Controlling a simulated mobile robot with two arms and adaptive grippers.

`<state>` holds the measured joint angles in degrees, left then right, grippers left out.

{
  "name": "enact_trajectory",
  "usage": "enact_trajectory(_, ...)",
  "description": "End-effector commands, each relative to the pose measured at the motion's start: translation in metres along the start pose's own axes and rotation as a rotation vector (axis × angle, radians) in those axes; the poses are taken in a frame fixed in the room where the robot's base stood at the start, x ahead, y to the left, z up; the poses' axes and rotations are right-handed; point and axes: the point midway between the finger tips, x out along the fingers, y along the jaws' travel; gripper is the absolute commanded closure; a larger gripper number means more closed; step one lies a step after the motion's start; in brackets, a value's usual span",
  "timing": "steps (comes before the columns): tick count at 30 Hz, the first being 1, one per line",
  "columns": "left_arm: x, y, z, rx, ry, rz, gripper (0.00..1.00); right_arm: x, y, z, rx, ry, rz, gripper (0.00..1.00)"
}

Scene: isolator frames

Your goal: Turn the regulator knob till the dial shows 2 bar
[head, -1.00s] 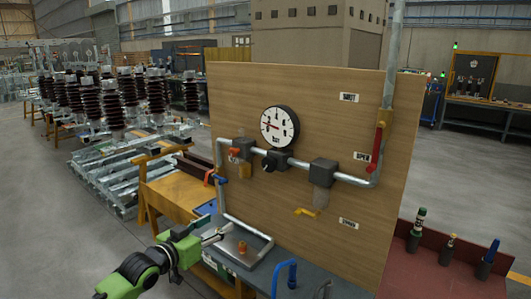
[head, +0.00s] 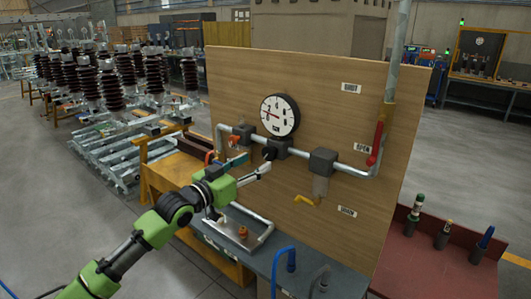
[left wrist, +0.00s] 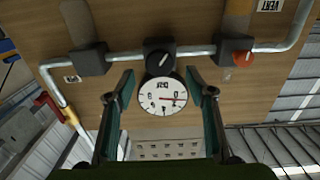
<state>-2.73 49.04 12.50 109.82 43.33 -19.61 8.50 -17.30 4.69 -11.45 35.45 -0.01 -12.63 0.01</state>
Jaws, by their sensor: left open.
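The black regulator knob (head: 269,153) sits on the pipe below the round white dial (head: 280,115), both on a wooden board. The dial's red needle points left and slightly up in the head view; I cannot read its value exactly. My left gripper (head: 252,166) is open, just in front of the knob and apart from it. In the left wrist view, which is upside down, the knob (left wrist: 158,58) with a white mark and the dial (left wrist: 162,97) lie between the spread fingers (left wrist: 160,74). Nothing is between the fingertips. My right gripper is not in view.
An orange-red knob (head: 234,142) is left of the regulator.

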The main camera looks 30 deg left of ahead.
Motion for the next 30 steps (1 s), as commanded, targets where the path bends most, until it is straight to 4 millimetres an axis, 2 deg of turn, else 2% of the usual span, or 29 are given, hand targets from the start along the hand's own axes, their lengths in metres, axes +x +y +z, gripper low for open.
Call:
enact_trajectory(1, 0.008, 0.000, -0.005, -0.001, 0.003, 0.000, 0.50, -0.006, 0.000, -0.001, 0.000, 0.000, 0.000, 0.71)
enact_trajectory(6, 0.033, 0.000, -0.004, -0.002, 0.003, 0.000, 0.50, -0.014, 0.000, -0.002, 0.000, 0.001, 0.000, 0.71)
enact_trajectory(12, 0.053, 0.000, -0.003, -0.002, 0.002, -0.001, 0.50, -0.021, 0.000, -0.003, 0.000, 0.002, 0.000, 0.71)
enact_trajectory(18, 0.061, 0.000, -0.001, 0.000, 0.001, 0.000, 0.50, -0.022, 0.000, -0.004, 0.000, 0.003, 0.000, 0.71)
enact_trajectory(25, 0.061, 0.000, 0.000, 0.000, 0.000, 0.001, 0.50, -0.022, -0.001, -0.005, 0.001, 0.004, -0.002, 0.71)
enact_trajectory(26, 0.061, 0.000, 0.000, 0.000, 0.000, 0.001, 0.55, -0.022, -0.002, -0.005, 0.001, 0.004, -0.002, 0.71)
enact_trajectory(27, 0.061, 0.000, 0.000, 0.000, 0.000, 0.001, 0.66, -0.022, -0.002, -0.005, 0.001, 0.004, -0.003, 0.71)
enact_trajectory(30, 0.061, 0.000, 0.000, 0.000, 0.000, 0.000, 0.87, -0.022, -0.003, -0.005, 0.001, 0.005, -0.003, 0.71)
